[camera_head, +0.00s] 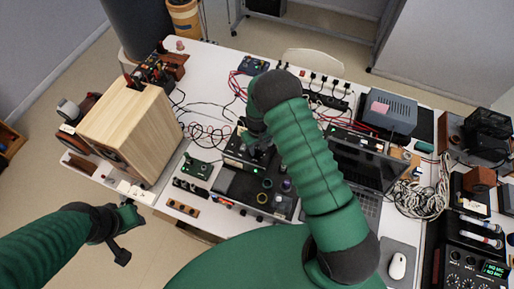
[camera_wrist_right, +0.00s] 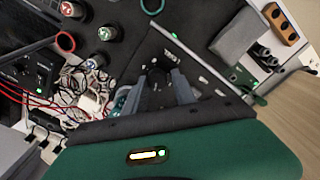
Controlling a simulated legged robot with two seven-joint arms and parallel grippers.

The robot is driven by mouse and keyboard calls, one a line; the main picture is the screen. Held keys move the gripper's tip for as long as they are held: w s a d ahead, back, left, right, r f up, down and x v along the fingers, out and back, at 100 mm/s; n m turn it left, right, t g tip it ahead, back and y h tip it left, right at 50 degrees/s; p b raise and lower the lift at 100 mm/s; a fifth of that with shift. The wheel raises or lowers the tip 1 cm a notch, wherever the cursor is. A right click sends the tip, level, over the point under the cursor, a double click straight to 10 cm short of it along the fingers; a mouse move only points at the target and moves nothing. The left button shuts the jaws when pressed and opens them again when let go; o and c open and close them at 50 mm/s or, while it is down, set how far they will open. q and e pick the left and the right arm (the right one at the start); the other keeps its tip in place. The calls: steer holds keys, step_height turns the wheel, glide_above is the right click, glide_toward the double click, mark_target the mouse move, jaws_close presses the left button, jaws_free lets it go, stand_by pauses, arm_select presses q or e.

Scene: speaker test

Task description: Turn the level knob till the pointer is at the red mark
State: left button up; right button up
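My right gripper (camera_head: 258,140) reaches down over a black panel unit (camera_head: 228,186) in the middle of the bench. In the right wrist view its two grey fingers (camera_wrist_right: 160,82) stand apart close to a dark panel with small white marks (camera_wrist_right: 172,57). Something dark lies between them, perhaps a knob; I cannot tell whether they touch it. The pointer and the red mark cannot be made out. Several dark knobs or posts (camera_wrist_right: 104,33) stand on the unit beside the gripper. My left gripper (camera_head: 126,232) hangs off the bench's front left edge, with nothing visible in it.
A wooden speaker box (camera_head: 128,128) stands at the left. A green circuit board (camera_head: 196,167) lies left of the panel unit. A laptop (camera_head: 362,165) and a grey box (camera_head: 388,113) are at the right, with coiled cable (camera_head: 420,200). Red and black leads cross the bench behind.

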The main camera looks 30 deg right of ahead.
steer(key=shift+a, duration=0.1)
steer(key=shift+c, duration=2.3)
steer(key=shift+s+d, duration=0.1)
steer(key=shift+d, duration=0.4)
jaws_close()
steer(key=shift+a, duration=0.35)
arm_select(q)
steer(key=shift+d, duration=0.2)
steer(key=shift+d+f, duration=0.1)
steer(key=shift+d, duration=0.1)
arm_select(e)
steer(key=shift+d+f, duration=0.1)
steer(key=shift+d, duration=0.05)
